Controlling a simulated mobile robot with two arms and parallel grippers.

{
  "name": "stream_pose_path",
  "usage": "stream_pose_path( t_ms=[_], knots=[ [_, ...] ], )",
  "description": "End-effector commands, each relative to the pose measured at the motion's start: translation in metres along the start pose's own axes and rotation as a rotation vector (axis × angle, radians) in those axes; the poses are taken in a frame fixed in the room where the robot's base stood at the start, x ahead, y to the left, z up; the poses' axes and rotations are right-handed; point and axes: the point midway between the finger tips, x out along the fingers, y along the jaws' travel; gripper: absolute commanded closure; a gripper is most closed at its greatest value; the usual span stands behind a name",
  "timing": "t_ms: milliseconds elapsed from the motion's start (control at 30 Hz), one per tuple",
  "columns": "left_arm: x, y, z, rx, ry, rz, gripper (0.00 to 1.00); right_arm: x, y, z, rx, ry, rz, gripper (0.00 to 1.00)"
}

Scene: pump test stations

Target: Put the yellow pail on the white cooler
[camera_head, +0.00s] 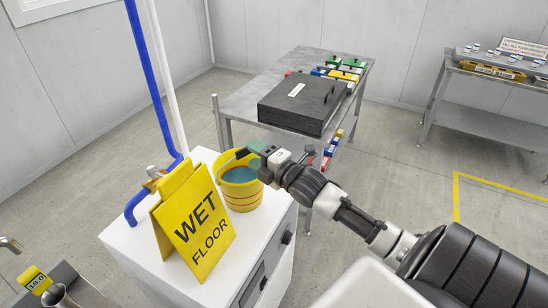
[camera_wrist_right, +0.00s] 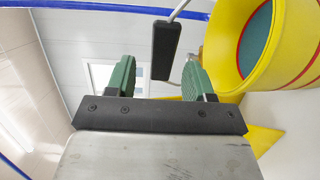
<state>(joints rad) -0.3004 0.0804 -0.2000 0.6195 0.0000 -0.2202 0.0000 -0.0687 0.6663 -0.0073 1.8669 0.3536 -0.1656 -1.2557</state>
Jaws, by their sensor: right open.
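The yellow pail (camera_head: 242,195), with red bands and a blue-green inside, appears to stand upright on top of the white cooler (camera_head: 180,285), near its back right corner. The cooler is a white cabinet with a dark front panel. My right gripper (camera_head: 254,156) reaches in from the right at the pail's rim and is open. In the right wrist view, the pail (camera_wrist_right: 312,72) is beside the right green fingertip. A dark handle grip (camera_wrist_right: 165,50) on a wire shows between the open fingers (camera_wrist_right: 160,80), not clasped. My left gripper is not in view.
A yellow wet-floor sign (camera_head: 200,222) stands on the cooler left of the pail, close to it. Blue (camera_head: 150,75) and white pipes rise behind. A grey table (camera_head: 243,100) behind carries a black case (camera_head: 300,103) and coloured items. Another table (camera_head: 500,125) stands far right.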

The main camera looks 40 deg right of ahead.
Motion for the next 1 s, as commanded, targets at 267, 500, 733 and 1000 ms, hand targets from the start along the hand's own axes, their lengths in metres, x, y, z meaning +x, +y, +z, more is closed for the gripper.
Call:
stream_pose_path(
  t_ms=[267, 500, 733, 1000],
  knots=[
    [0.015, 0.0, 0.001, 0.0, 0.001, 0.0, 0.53, -0.056, -0.003, -0.001, -0.002, 0.001, -0.003, 0.47],
    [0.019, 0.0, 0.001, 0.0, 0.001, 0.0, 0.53, -0.077, -0.001, 0.0, 0.0, 0.0, 0.0, 0.47],
    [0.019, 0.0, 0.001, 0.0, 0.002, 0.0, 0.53, -0.079, 0.0, 0.0, 0.001, 0.0, 0.0, 0.47],
    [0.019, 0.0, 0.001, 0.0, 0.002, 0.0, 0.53, -0.087, -0.113, 0.036, 0.24, -0.157, -0.185, 0.47]
  ],
)
